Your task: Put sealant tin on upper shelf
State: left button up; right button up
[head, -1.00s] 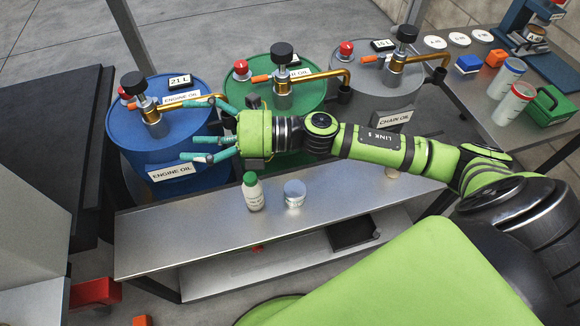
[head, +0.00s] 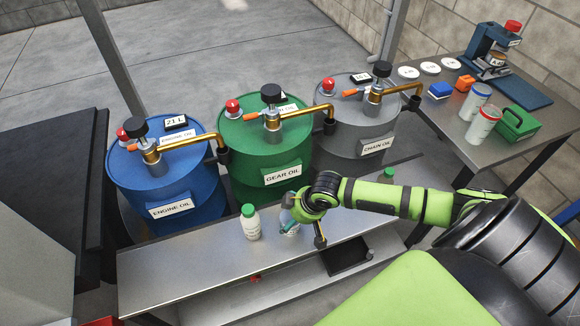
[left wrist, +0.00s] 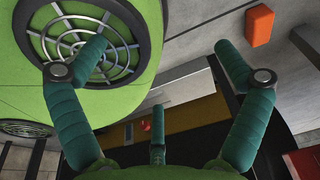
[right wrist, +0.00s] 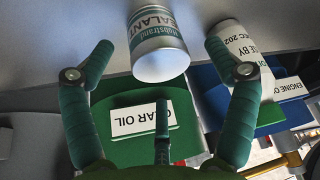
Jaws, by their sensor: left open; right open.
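The sealant tin (head: 287,228) is a small white and silver can standing on the metal bench top (head: 190,262), partly hidden by my right gripper (head: 301,222) in the head view. In the right wrist view, the tin (right wrist: 160,52), with teal lettering, lies ahead between the spread fingers of my right gripper (right wrist: 160,78). The fingers are open, and I cannot tell whether any touches the tin. My left gripper (left wrist: 158,72) is open and empty in the left wrist view, outside the head view. The bench has a lower shelf (head: 220,297) under its top.
A white bottle with a green cap (head: 250,224) stands just left of the tin. Blue (head: 165,190), green (head: 245,150) and grey (head: 345,135) drums with brass taps line the back of the bench. A cluttered side table (head: 480,140) stands at the right.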

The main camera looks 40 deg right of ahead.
aim_at(290, 219)
jog(key=x, duration=0.4)
jog(key=shift+w+b, duration=0.1)
jog(key=shift+b, duration=0.25)
jog(key=shift+r, duration=0.1)
jog(key=c, duration=1.4)
pick_arm(q)
jog(key=shift+w+f+t, duration=0.2)
jog(key=shift+w+t, duration=0.2)
jog(key=shift+w, duration=0.85)
pick_arm(e)
jog(key=shift+o, duration=0.2)
jog(key=shift+r, duration=0.1)
